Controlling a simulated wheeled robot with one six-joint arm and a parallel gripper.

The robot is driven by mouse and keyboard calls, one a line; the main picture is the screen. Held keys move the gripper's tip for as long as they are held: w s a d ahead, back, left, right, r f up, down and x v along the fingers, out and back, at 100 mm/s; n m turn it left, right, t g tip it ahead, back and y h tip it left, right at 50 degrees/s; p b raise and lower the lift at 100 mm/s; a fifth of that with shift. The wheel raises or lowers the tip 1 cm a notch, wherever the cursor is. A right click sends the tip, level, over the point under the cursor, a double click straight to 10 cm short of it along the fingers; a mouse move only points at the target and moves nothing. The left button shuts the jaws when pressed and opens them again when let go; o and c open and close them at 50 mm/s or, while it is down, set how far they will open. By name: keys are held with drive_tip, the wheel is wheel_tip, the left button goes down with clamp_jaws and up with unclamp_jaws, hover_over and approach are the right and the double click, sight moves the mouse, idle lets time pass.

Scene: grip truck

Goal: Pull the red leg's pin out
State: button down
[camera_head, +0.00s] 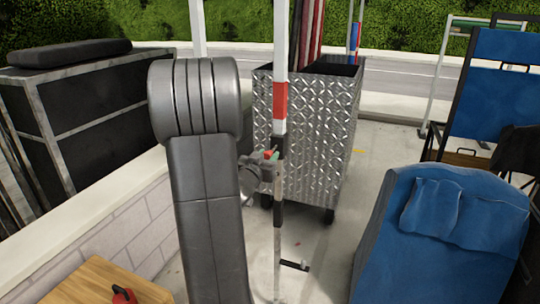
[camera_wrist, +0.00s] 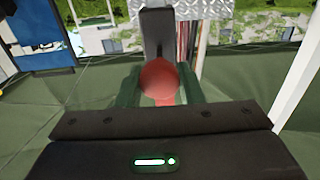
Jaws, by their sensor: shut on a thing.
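The red-banded leg (camera_head: 280,101) is a thin upright white pole with a red band and dark sections, in the middle of the head view. In the wrist view, the pin's round red knob (camera_wrist: 159,78) sits between the green fingers of my gripper (camera_wrist: 160,88), with a red part below it. My gripper is shut on the knob. A dark upright piece (camera_wrist: 157,28) stands just behind the knob. In the head view, my gripper (camera_head: 270,155) is small beside the pole, at its dark section. The pin's shaft is hidden.
A diamond-plate metal cart (camera_head: 335,125) stands behind the pole. A blue padded chair (camera_head: 430,245) is at the right and a black case (camera_head: 95,95) at the left. A low white block wall (camera_head: 135,225) and a wooden top (camera_head: 95,285) are at the lower left.

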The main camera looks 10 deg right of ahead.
drive_tip(key=shift+f, duration=0.15)
drive_tip(key=c, duration=1)
unclamp_jaws()
drive_tip(key=shift+s+a, duration=0.15)
drive_tip(key=v, duration=1.3)
drive_tip(key=shift+s+a+b, duration=0.25)
drive_tip(key=shift+s+b, duration=0.05)
drive_tip(key=shift+s, duration=0.05)
drive_tip(key=shift+w, duration=0.1)
drive_tip(key=x, duration=1.5)
drive_tip(key=shift+w+d+p, duration=0.1)
drive_tip(key=shift+d+p, duration=0.05)
drive_tip(key=shift+p, duration=0.25)
